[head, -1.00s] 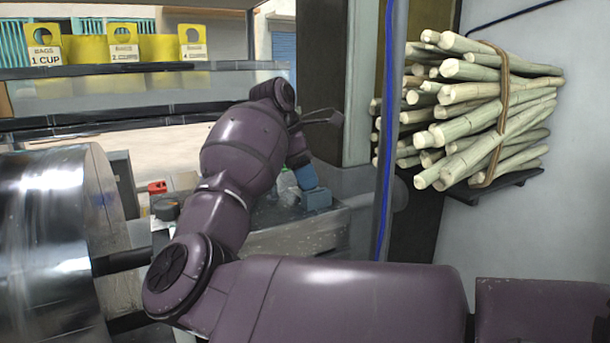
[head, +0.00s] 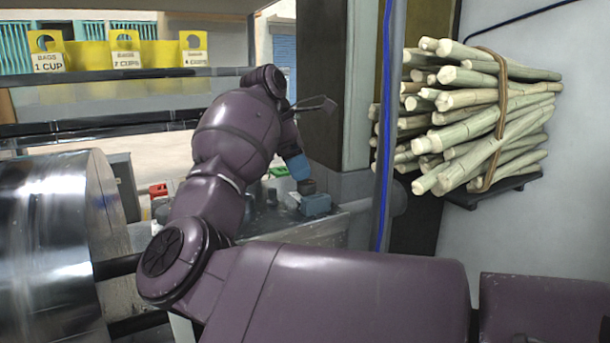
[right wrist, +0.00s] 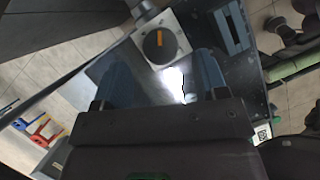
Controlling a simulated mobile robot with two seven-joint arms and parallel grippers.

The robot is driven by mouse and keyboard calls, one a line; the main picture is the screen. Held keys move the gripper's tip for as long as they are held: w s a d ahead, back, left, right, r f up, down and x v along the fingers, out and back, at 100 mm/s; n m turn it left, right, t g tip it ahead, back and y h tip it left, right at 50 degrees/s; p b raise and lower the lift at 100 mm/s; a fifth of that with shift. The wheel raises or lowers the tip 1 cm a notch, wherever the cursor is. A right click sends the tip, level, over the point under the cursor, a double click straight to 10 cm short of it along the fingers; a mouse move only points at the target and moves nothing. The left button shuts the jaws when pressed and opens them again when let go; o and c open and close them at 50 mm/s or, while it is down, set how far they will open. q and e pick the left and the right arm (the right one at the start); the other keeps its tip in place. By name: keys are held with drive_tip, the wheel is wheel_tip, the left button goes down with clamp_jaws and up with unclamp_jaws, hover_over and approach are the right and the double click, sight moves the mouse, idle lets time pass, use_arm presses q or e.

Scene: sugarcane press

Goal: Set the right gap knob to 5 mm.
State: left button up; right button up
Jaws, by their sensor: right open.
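A round black knob (right wrist: 160,44) with an orange pointer bar sits on a light square plate in the right wrist view. Its scale is too small to read. My right gripper (right wrist: 160,82) is open and empty, its two blue fingers apart, with the knob just beyond and between the fingertips. In the head view the right gripper (head: 298,168) shows as a blue finger at the back of the metal bench, above a small blue-grey block; my own arm hides much of the bench. My left gripper is not in view.
A large shiny metal drum (head: 65,240) stands at the left. A bundle of cane (head: 485,115) lies on a wall shelf at the right, behind a blue cable (head: 385,130). Yellow bag holders (head: 124,55) stand on the upper shelf. A blue slotted part (right wrist: 232,28) lies beside the knob.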

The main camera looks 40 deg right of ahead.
drive_tip(key=v, duration=0.7)
drive_tip(key=shift+p, duration=0.45)
drive_tip(key=shift+s, duration=0.1)
